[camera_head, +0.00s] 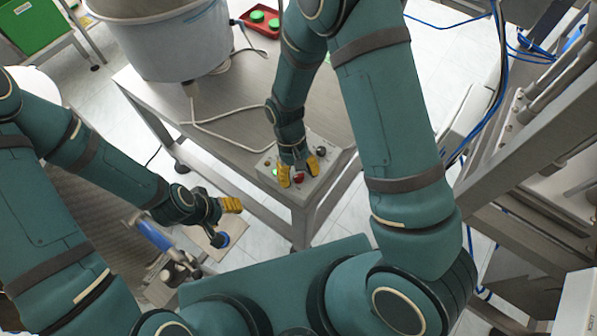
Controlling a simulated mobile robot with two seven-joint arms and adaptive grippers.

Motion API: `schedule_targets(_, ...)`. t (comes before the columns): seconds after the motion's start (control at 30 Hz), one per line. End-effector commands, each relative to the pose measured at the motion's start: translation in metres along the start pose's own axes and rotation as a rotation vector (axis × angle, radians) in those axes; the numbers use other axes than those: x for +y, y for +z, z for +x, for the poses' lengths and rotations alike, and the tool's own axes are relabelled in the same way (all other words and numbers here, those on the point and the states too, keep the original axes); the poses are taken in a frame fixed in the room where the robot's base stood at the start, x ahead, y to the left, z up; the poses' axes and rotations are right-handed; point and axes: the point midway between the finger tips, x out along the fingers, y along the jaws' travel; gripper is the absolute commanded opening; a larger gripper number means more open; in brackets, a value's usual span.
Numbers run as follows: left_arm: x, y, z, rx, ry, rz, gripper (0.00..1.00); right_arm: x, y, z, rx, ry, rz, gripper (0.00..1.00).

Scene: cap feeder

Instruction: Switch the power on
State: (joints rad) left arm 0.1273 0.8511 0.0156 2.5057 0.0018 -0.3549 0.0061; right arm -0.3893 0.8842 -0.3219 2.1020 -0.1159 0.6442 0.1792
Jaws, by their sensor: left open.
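A small grey control box (323,177) sits on the near right corner of the metal table. It carries a red button (299,177), a green button or light (274,172) and a dark knob (321,151). My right gripper (298,172) is over the box, pointing down, with its yellow fingers apart on either side of the red button. I cannot tell whether they touch the box. The gripper hides part of the box's top. My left gripper (228,206) is open, off the table to the left, away from the box.
A large grey feeder bowl (172,47) stands on the metal table (237,95), with a pale cable (215,134) running across the top. A red tray (248,21) with green round buttons lies behind. A green bin (30,25) is at far left. Metal framing (540,150) and blue cables stand at right.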

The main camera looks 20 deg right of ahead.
Motion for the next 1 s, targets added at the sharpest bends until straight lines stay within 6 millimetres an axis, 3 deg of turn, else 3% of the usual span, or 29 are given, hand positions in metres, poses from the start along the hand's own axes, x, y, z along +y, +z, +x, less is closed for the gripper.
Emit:
schedule_targets(0.43, 0.000, 0.000, 0.000, 0.000, 0.000, 0.000, 0.58, 0.000, -0.002, -0.011, 0.007, -0.001, 0.000, 0.62)
schedule_targets(0.8, 0.000, 0.000, 0.000, 0.000, 0.000, 0.000, 0.58, 0.000, -0.002, -0.081, 0.008, -0.001, 0.000, 0.62)
schedule_targets(1.0, 0.000, 0.000, 0.000, 0.000, 0.000, 0.000, 0.58, 0.000, -0.001, -0.110, 0.006, -0.001, 0.000, 0.62)
